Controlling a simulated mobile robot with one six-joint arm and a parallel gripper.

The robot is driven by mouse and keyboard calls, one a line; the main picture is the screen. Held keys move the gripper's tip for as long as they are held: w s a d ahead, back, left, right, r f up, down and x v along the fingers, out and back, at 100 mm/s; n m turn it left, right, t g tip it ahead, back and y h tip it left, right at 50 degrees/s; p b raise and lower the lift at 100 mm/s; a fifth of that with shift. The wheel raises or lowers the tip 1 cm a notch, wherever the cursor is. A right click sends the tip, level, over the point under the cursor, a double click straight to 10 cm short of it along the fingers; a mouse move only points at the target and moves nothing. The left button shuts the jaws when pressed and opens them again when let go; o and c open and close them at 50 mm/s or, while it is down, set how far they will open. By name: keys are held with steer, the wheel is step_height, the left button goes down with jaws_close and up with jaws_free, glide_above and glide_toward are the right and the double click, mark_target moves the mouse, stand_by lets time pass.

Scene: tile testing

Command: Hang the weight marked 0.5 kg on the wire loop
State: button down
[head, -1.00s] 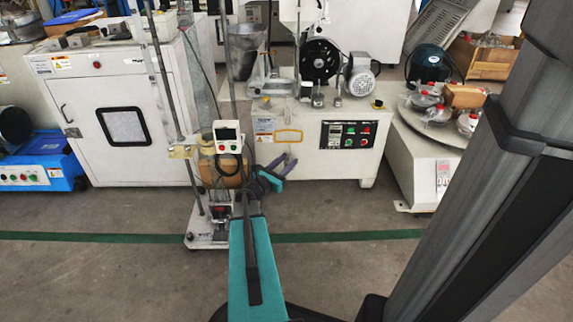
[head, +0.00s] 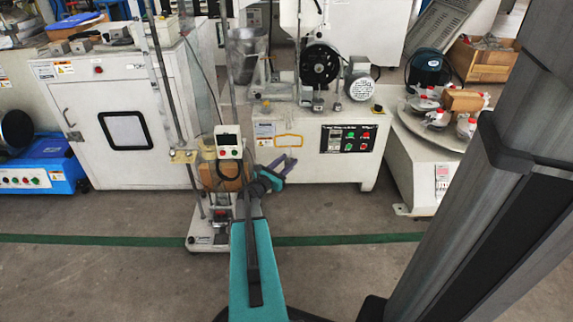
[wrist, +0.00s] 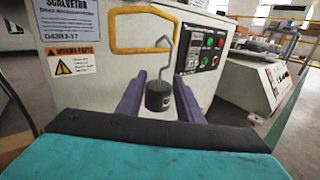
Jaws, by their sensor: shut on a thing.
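My gripper (wrist: 159,88) shows in the wrist view with two purple fingers shut on a dark cylindrical weight (wrist: 158,98). The weight is upright, with a bent wire hook (wrist: 164,50) rising from its top. Its marking is not readable. An orange-yellow loop (wrist: 113,28), the likely wire loop, shows behind the hook against the white machine front. The hook's upper part overlaps the loop's lower right side in the picture; contact cannot be told. In the head view the loop (head: 279,136) is just above and beyond my gripper (head: 290,160); the weight is not distinct there.
A white machine (head: 340,168) with a button panel (head: 348,138) stands behind the gripper. A slim test stand (head: 228,150) with a small display is close left of the arm. A round table with red-capped items (head: 467,127) is at right. Floor (head: 340,270) in front is clear.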

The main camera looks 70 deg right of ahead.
steer(key=shift+w+d+f, duration=0.2)
steer(key=shift+d+f, duration=0.05)
steer(key=shift+d, duration=0.3)
steer(key=shift+w+d+f, duration=0.2)
steer(key=shift+w+d, duration=0.05)
steer(key=shift+d, duration=0.35)
steer(key=shift+w+d+f, duration=0.2)
steer(key=shift+d+f, duration=0.05)
steer(key=shift+d, duration=0.3)
steer(key=shift+a+f+b, duration=0.1)
steer(key=shift+f+b, duration=0.5)
steer(key=shift+f, duration=0.05)
stand_by(1.2)
steer(key=c, duration=1.2)
jaws_free()
steer(key=shift+o, duration=0.2)
steer(key=shift+r, duration=0.1)
steer(key=shift+w+a+r, duration=0.1)
steer(key=shift+w+a, duration=0.05)
steer(key=shift+a, duration=0.2)
steer(key=p+v, duration=0.4)
steer(key=v, duration=0.9)
